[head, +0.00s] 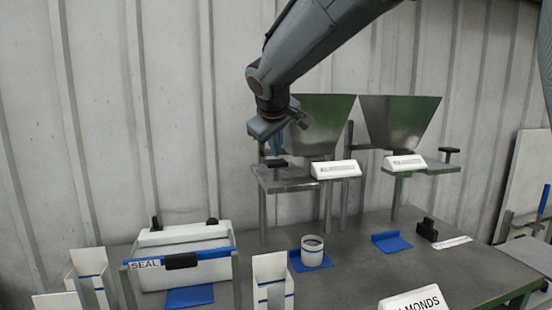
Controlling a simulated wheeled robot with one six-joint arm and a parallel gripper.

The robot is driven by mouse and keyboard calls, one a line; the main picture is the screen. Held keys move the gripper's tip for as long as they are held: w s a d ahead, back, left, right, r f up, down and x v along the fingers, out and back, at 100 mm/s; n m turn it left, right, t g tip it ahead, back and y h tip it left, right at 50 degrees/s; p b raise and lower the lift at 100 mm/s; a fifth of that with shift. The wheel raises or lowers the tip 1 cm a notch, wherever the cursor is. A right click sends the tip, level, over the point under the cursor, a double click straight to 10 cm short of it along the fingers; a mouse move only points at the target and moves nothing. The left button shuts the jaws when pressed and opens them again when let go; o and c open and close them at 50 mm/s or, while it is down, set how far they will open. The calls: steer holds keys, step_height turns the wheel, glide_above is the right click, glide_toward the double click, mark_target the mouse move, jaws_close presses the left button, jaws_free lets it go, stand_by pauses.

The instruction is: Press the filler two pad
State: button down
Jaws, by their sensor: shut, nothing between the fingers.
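Two green-grey hoppers, the left one (322,120) and the right one (402,120), stand on metal stands at the back of the table. Each has a white label plate, the left one (335,169) and the right one (405,162); their print is too small to read, so I cannot tell which is filler two. A black pad (277,163) sits on the left stand's shelf, and another black pad (449,151) on the right stand's shelf. My gripper (277,148) is shut and empty, pointing down just above the left pad; contact cannot be made out.
A white cup (313,250) stands on a blue mat below the left hopper; another blue mat (392,242) lies empty. A black block (427,229) is at right. A white sealer (183,255) and open cartons (273,281) stand at front left. An almonds sign (417,302) is at front.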

mark_target(276, 162)
steer(key=shift+r, duration=0.25)
step_height(276, 162, up, 5)
steer(key=p, duration=0.4)
steer(key=shift+s+f, duration=0.1)
stand_by(0.8)
